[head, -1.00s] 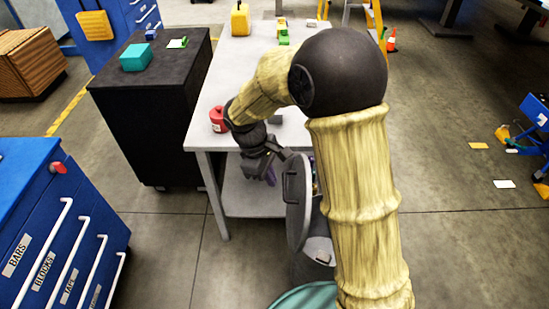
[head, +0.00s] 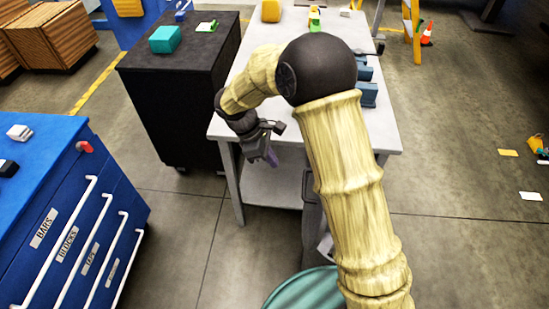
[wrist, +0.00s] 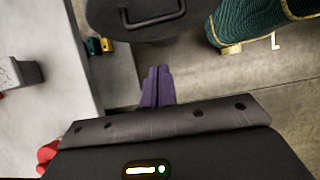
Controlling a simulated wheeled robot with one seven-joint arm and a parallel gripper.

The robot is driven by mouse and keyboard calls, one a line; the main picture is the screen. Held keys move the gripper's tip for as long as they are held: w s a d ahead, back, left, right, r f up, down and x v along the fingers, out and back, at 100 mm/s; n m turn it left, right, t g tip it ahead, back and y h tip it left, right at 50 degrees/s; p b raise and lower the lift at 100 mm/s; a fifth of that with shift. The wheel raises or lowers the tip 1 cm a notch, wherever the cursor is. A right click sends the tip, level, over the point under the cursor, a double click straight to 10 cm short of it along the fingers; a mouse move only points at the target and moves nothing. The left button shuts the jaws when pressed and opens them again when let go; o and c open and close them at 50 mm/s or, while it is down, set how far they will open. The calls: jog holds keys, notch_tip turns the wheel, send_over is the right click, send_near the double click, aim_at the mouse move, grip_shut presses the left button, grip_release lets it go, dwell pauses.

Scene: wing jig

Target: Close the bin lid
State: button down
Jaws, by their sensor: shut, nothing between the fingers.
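The bin lid (wrist: 110,24) is a dark grey disc with a black bar handle at the top of the wrist view. In the head view the lid (head: 308,186) shows only as a narrow, steep dark strip, mostly hidden behind my arm. The bin itself is mostly hidden there too. My gripper (head: 271,157) is in front of the table's front edge, left of the lid. Its purple fingers (wrist: 157,86) are shut and empty, and in the wrist view a gap shows between their tips and the lid.
A light grey table (head: 222,122) stands behind my gripper, with blue blocks (head: 366,92) on top. A black cabinet (head: 160,95) is at the left. A blue drawer cabinet (head: 95,200) is nearer. In the wrist view, a grey object (wrist: 22,72) sits on the tabletop.

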aim_at(307, 199)
jog(key=d+f, duration=0.7)
jog(key=f, duration=0.1)
jog(key=shift+s, duration=0.2)
jog(key=shift+d+p, duration=0.25)
jog(key=shift+p, duration=0.05)
